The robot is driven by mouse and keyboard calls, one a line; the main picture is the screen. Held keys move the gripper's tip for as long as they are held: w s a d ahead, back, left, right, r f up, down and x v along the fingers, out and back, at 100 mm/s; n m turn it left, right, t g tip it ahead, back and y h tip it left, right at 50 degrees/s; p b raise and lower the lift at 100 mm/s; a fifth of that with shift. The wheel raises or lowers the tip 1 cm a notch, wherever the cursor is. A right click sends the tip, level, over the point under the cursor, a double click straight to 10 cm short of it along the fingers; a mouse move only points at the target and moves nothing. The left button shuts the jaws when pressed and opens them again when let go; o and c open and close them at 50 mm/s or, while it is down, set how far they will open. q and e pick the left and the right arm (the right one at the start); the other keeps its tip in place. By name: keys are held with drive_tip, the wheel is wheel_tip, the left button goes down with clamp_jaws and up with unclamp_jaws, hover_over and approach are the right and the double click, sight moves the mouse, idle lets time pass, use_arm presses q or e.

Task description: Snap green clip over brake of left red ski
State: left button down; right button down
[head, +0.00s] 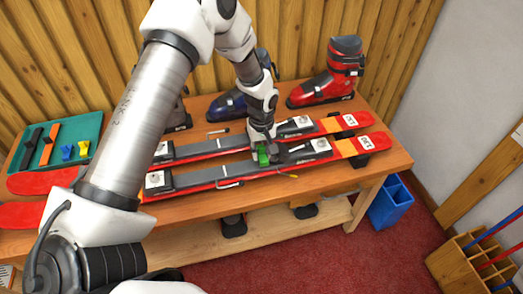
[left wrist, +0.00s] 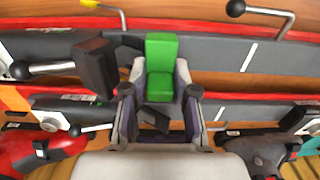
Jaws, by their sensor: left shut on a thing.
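Two red skis lie side by side along the bench, the near ski (head: 202,180) and the far ski (head: 222,142), with grey tops and bindings. My left gripper (head: 262,153) is shut on the green clip (head: 263,158), and the clip also shows between the fingers in the left wrist view (left wrist: 160,68). The clip is over or beside the near ski, close to its binding (head: 300,152); contact cannot be told. A bent wire brake arm with a yellow tip (left wrist: 105,12) sticks out past the near ski's edge. My right gripper is not in view.
A red boot (head: 330,75) and a blue boot (head: 230,103) stand behind the skis. A green tray (head: 84,128) with tools lies at the left. A blue bin (head: 390,205) and a wooden rack (head: 460,268) stand on the floor at the right.

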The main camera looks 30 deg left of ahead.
sight(261, 147)
use_arm(q)
drive_tip(key=shift+p, duration=0.35)
drive_tip(key=shift+f+b, duration=0.35)
drive_tip(key=shift+f, duration=0.3)
idle(0.4)
drive_tip(key=shift+c, duration=1.7)
unclamp_jaws()
drive_tip(key=shift+a+r, duration=0.1)
drive_tip(key=shift+r, duration=0.1)
wheel_tip(261, 147, up, 10)
drive_tip(key=p, duration=0.9)
